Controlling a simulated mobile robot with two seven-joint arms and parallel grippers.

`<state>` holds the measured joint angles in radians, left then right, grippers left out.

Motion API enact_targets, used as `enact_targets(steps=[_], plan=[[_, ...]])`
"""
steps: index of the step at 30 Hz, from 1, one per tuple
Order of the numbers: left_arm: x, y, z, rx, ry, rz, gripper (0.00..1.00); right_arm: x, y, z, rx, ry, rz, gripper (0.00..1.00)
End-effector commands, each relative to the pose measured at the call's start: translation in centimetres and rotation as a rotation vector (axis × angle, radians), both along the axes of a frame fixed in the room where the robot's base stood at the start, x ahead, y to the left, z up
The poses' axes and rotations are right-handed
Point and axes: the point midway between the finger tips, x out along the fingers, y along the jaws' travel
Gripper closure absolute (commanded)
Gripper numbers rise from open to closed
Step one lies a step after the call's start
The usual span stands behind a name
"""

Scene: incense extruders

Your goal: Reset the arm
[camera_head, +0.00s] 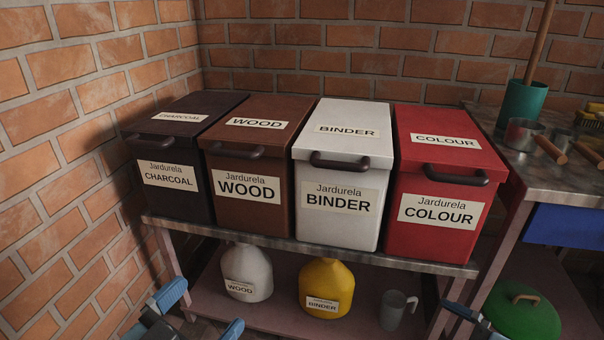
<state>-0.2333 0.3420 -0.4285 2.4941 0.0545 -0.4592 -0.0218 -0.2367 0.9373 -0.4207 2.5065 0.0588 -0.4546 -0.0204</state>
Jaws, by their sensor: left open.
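My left gripper (202,312) shows at the bottom left edge. Its two blue fingers are spread apart with nothing seen between them, so it is open. It is in front of the bench, left of the white WOOD bottle, and appears apart from it. Part of my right gripper (474,322) shows as blue pieces at the bottom right edge, in front of the bench's right leg. Most of it is cut off by the frame, so I cannot tell its opening. The rest of both arms is out of view.
Lidded bins stand in a row on the bench (280,242): charcoal (172,200), wood (250,212), binder (340,228) and colour (432,236). Below are a white bottle (247,270), a yellow bottle (325,280) and a grey jug (395,310). Brick walls close off the left and back.

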Motion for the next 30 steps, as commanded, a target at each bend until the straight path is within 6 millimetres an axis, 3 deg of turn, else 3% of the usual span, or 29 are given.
enact_targets(steps=[8,21,24,30], plan=[[0.0,0.0,0.0,0.0,0.0,0.0,0.0,0.7,3.4,1.4,0.206,0.008,-0.055,0.0],[0.0,0.0,0.0,0.0,0.0,0.0,0.0,1.8,7.8,5.9,0.552,0.009,-0.137,0.0],[0.2,0.1,1.6,0.001,0.019,0.009,0.0,2.1,7.9,7.8,0.569,0.025,-0.157,0.0],[0.9,0.6,3.4,0.008,0.078,0.04,0.0,2.8,7.4,9.5,0.555,0.074,-0.202,0.0]])
